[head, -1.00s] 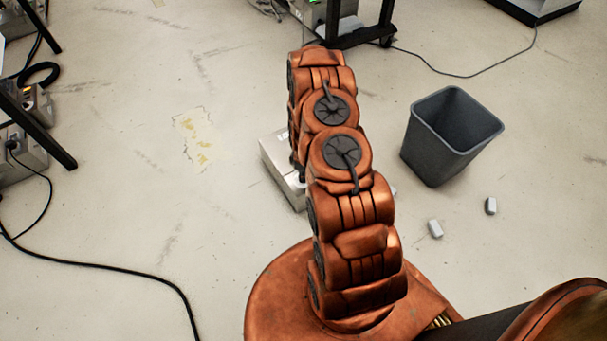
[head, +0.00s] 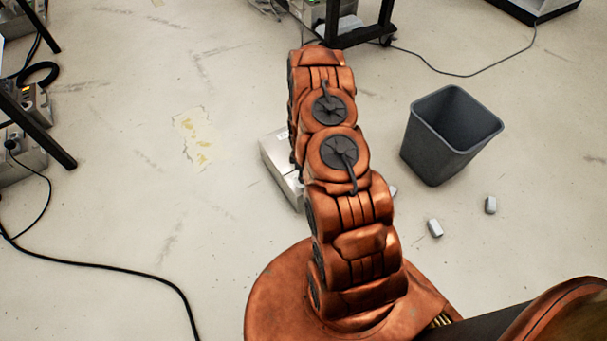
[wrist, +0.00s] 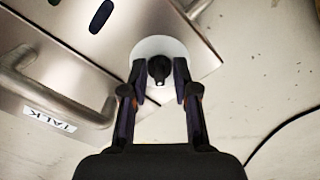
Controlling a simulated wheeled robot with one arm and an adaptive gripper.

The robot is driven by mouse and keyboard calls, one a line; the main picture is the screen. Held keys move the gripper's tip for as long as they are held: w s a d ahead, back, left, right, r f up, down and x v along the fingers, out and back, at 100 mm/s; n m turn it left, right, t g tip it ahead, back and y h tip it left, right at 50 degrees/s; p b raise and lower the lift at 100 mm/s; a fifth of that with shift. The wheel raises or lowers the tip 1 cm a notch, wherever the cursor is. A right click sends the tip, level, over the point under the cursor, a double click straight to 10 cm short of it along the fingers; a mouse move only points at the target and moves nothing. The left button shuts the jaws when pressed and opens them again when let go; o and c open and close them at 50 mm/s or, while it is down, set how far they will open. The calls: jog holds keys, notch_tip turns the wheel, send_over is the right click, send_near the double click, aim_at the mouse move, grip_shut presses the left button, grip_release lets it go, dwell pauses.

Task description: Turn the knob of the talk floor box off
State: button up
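The talk floor box (head: 281,168) is a metal box on the floor, partly hidden behind my arm in the head view. In the wrist view the box (wrist: 105,60) shows a TALK label (wrist: 50,118), a bar handle, and dark oval openings on top. Its black knob (wrist: 159,70) sits on a white round disc (wrist: 150,46). My gripper (wrist: 159,78) is open, with one finger on each side of the knob. Gaps show between the fingers and the knob. The gripper is hidden behind my arm in the head view.
A grey bin (head: 447,140) stands right of my arm, with small pale blocks (head: 435,228) near it. A dark wheeled stand (head: 360,30) is behind. Black cable (head: 110,268) and other boxes (head: 22,150) lie at left.

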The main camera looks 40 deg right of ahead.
jog(key=shift+o, duration=0.3)
jog(key=shift+r, duration=0.15)
notch_tip(320, 180, up, 12)
dwell(0.7)
dwell(0.5)
